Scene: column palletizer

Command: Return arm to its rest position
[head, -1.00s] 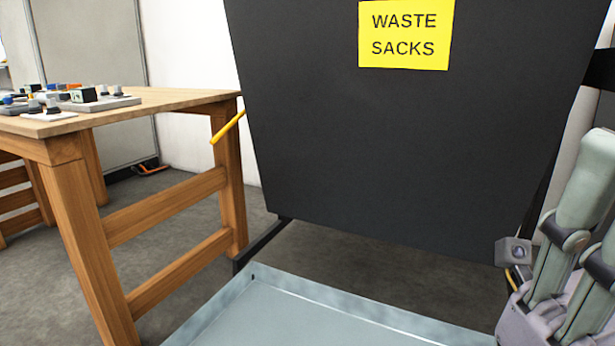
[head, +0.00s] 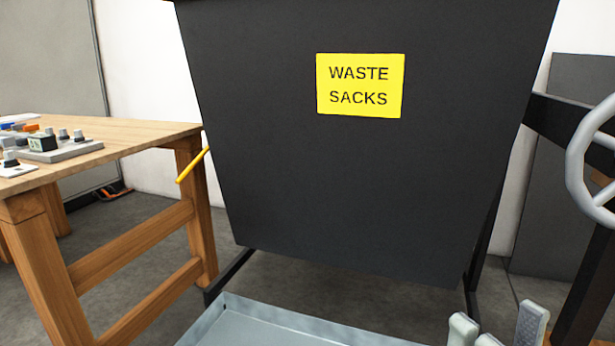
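My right gripper (head: 497,322) shows only at the bottom right edge of the head view. Its pale grey-green fingertips point up and stand apart, with nothing visible held between them. The rest of that gripper and its arm are below the frame. It is in front of the lower right part of the black bin (head: 350,190), which bears a yellow "WASTE SACKS" sign (head: 360,86). My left gripper is not in view.
A wooden workbench (head: 130,140) with small parts on top stands at the left. A light metal tray (head: 225,312) lies low in front of the bin. A grey handwheel (head: 580,165) on a dark frame is at the right. Grey floor shows between them.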

